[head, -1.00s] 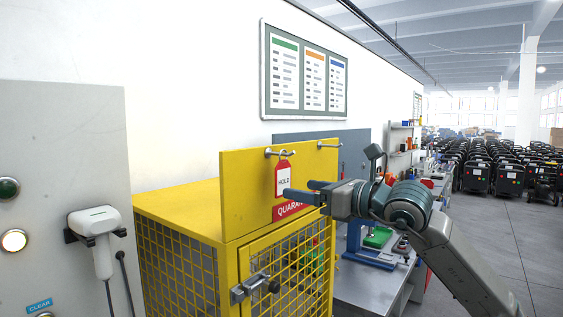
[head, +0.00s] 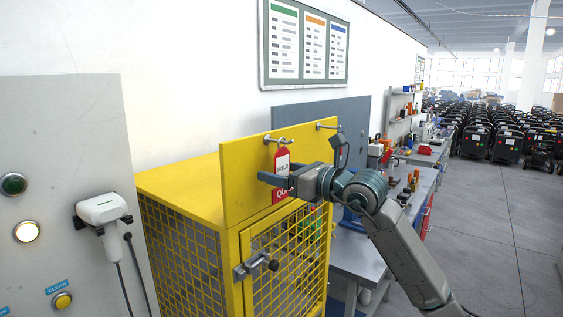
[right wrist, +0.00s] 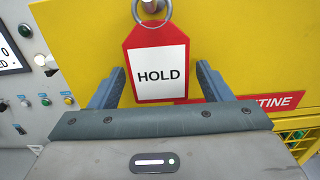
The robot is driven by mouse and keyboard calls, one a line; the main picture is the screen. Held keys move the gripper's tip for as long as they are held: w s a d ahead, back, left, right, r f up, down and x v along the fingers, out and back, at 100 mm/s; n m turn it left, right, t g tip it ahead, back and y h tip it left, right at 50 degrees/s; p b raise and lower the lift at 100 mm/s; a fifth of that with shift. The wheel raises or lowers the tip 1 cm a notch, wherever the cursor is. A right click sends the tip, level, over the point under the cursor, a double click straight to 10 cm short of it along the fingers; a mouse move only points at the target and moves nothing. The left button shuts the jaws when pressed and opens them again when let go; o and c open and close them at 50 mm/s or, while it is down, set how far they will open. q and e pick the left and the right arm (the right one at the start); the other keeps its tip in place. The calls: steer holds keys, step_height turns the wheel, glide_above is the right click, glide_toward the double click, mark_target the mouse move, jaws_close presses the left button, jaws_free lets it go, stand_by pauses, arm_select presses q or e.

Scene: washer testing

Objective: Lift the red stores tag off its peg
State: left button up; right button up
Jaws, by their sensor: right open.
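The red tag (right wrist: 157,60), with a white face reading HOLD, hangs by a metal ring from a peg on the yellow board. In the head view the tag (head: 282,156) hangs on the left peg (head: 270,140), its lower part hidden behind my gripper. My right gripper (right wrist: 158,88) is open, with one finger on each side of the tag's lower part. I cannot tell whether the fingers touch it. In the head view the right gripper (head: 270,180) reaches in from the right. My left gripper is not in view.
The yellow mesh cage (head: 185,183) with a latch stands below the board. A second peg (head: 328,126) is empty. A grey panel with buttons and a handheld scanner (head: 102,211) is at left. A workbench (head: 355,255) stands behind at right.

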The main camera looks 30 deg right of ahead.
steer(key=shift+c, duration=0.4)
steer(key=c, duration=0.8)
steer(key=shift+r, duration=0.55)
